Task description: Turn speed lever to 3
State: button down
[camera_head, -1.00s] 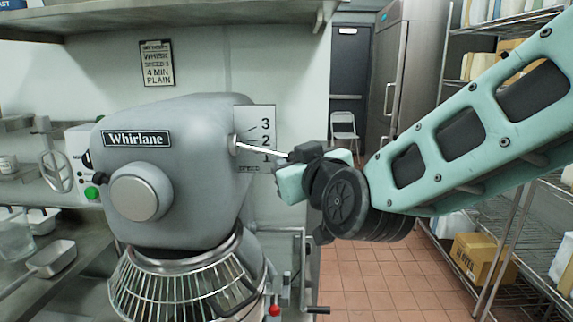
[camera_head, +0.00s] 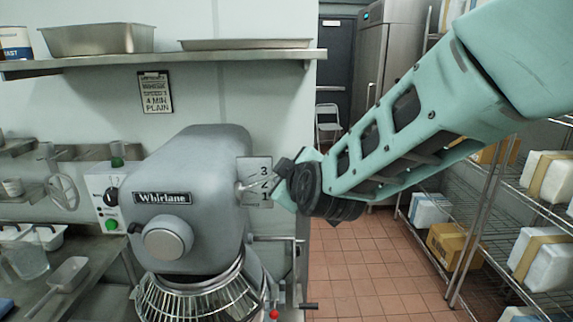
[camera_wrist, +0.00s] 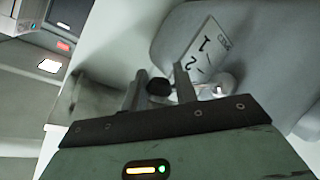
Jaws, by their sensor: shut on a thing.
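The grey Whirlane mixer (camera_head: 205,215) stands at the left in the head view. A white speed plate (camera_head: 263,165) marked 3, 2 and 1 from top to bottom is on its right side. The speed lever (camera_head: 250,186) runs right from its pivot across the plate, tilted slightly up near the 2. My gripper (camera_head: 280,177) is at its outer end. In the wrist view, the lever's dark knob (camera_wrist: 158,87) sits between the fingers of my gripper (camera_wrist: 160,75), which is shut on it. The plate (camera_wrist: 207,50) shows 1 and 2 there; the 3 is hidden.
A wall shelf (camera_head: 180,58) with metal pans is above the mixer. Wire racks (camera_head: 470,225) with boxes stand at the right. The tiled floor (camera_head: 365,260) between is open. A chair (camera_head: 328,122) stands at the back.

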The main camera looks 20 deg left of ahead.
jog(key=shift+s+a+r, duration=0.15)
jog(key=shift+s+a, duration=0.2)
jog(key=shift+a, duration=0.1)
jog(key=c, duration=1)
grip_release()
jog(key=shift+a, duration=0.15)
jog(key=shift+c, duration=0.2)
jog(key=shift+w+d, duration=0.1)
jog(key=shift+d, duration=0.1)
jog(key=shift+s+d, duration=0.2)
jog(key=shift+s, duration=0.05)
jog(key=b+v, duration=0.3)
jog(key=v, duration=1.3)
jog(key=shift+s+d+r, duration=0.15)
jog(key=shift+s, duration=0.2)
